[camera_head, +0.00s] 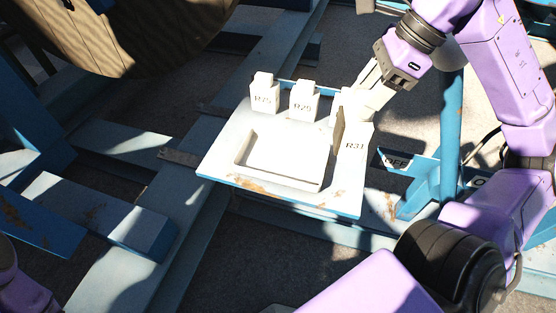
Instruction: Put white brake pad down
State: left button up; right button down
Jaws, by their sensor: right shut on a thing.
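My right gripper (372,91) comes in from the upper right and is shut on the white brake pad (355,143), marked R31, with a brown left side. The pad is roughly upright at the right side of a pale tray (222,160) with a blue edge. Whether its bottom touches the tray, I cannot tell. The gripper's fingertips partly blend with the bright white pad. Two other white blocks, one seemingly marked R25 (264,97) and one marked R29 (304,103), stand along the tray's back edge. My left gripper is out of view.
The tray has a shallow, empty-looking rectangular recess (284,159) in its middle. Blue beams (125,212) lie to the left. A blue post (450,140) and an OFF plate (396,162) stand to the right. A large wooden reel (120,35) is at the upper left.

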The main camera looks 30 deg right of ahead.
jog(key=shift+s+d+f+m+t+h+b, duration=0.15)
jog(key=shift+s+d+f+m+b, duration=0.15)
jog(key=shift+m, duration=0.3)
jog(key=shift+s+d+f+m+t+h+b, duration=0.15)
jog(key=shift+d+f+m, duration=0.15)
jog(key=shift+m, duration=0.3)
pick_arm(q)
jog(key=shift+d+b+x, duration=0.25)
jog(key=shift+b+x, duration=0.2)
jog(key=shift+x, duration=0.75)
pick_arm(e)
jog(key=w+a+f, duration=0.6)
jog(key=w+f, duration=0.6)
jog(key=f, duration=0.1)
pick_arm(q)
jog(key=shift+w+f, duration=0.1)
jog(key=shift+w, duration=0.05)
pick_arm(e)
jog(key=shift+w+a, duration=0.1)
jog(key=shift+f, duration=0.1)
jog(key=shift+c, duration=1.8)
grip_release()
